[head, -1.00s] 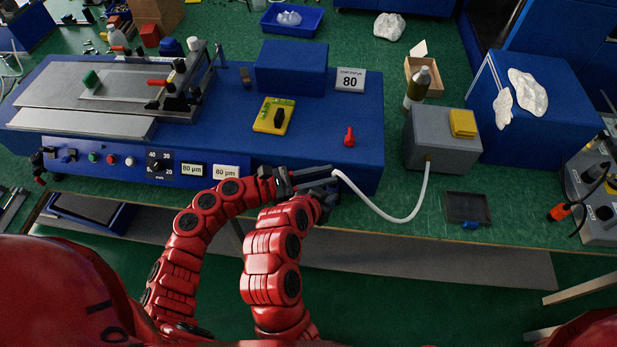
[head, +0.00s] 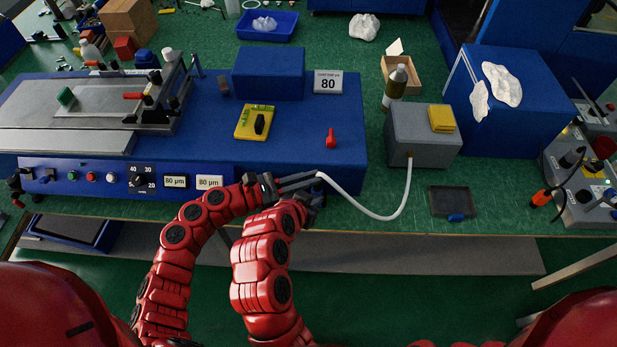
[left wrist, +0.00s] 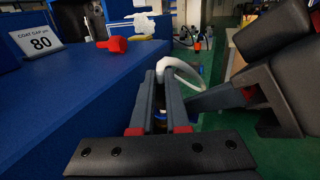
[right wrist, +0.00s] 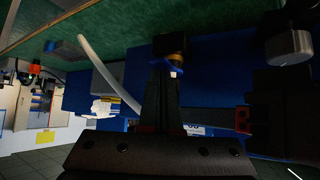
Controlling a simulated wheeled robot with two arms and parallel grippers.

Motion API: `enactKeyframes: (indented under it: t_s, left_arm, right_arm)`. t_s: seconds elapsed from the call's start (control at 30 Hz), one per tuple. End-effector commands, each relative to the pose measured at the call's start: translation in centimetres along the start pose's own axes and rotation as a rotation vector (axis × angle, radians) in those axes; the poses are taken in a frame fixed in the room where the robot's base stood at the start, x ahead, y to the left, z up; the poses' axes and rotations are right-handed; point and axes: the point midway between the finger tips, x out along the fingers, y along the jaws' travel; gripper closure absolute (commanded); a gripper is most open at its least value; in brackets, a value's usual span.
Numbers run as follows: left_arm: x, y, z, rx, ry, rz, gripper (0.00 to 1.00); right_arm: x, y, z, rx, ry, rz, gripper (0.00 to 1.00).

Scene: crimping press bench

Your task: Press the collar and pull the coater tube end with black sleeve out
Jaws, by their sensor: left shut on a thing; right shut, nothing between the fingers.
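The white tube (head: 380,217) arcs from the grey box to my left gripper (head: 316,177) at the front right of the blue coater. My left gripper is shut on the tube end; its fingers hide most of the black sleeve. The white tube (left wrist: 182,70) bends away beyond its fingertips in the left wrist view. My right gripper (right wrist: 165,76) is shut and empty in its wrist view, its tips close to a brass-coloured fitting (right wrist: 177,56) under a dark part. I cannot tell whether they touch, or whether this is the collar.
The blue coater (head: 300,130) carries a red lever (head: 331,138) and a yellow block (head: 254,122). The grey box (head: 422,140) stands to its right, with a small dark tray (head: 452,202) in front. My two forearms are close together at the bench edge.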

Motion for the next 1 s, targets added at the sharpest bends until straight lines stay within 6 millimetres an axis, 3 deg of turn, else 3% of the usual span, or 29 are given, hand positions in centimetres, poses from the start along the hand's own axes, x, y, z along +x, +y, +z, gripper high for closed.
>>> enactKeyframes:
  t_s: [1.0]
  left_arm:
    - [0.0,0.1,3.0,0.001,-0.001,0.001,1.00]
  right_arm:
    - [0.0,0.0,0.0,0.000,-0.001,0.000,1.00]
